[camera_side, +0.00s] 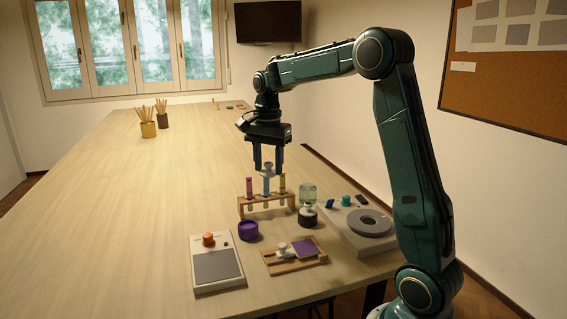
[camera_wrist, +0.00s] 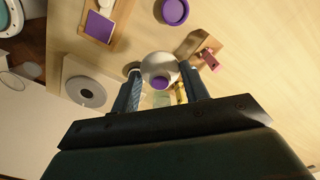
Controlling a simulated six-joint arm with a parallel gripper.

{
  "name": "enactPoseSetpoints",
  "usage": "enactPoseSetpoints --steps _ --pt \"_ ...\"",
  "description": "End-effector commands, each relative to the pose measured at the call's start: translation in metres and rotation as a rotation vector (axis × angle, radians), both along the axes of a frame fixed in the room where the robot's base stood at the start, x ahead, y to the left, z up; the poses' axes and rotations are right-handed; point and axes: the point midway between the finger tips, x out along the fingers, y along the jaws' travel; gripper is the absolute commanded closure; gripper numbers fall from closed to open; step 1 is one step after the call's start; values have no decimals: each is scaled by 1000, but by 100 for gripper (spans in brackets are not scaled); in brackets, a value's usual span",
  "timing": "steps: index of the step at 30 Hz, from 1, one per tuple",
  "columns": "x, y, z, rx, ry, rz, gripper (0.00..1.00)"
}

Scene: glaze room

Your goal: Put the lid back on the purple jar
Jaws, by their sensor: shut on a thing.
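My gripper (camera_side: 268,168) is above the rack, pointing down. It is shut on a pale, rounded piece (camera_side: 267,167) that looks like the lid. In the wrist view, this lid (camera_wrist: 158,65) sits between the fingertips, with a small purple part toward my gripper. The fingers hide its sides. The lid is up in the air, apart from the jar.
A wooden rack (camera_side: 245,208) with pink, blue and yellow tubes stands below my gripper. A dark pot (camera_side: 307,217), a green-tinted glass jar (camera_side: 308,192), a wooden board (camera_side: 273,265), a grey-plate device (camera_side: 217,267) and a round-plate device (camera_side: 369,222) surround the jar.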

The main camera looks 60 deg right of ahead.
Motion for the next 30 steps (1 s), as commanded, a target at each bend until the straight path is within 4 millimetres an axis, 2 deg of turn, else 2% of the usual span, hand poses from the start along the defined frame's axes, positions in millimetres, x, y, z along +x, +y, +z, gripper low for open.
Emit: enactPoseSetpoints --steps 6,12,30 --pt "26 27 -40 2 4 4 77" --pt "40 44 -63 1 2 1 77" --pt "42 47 -77 0 1 -1 77"
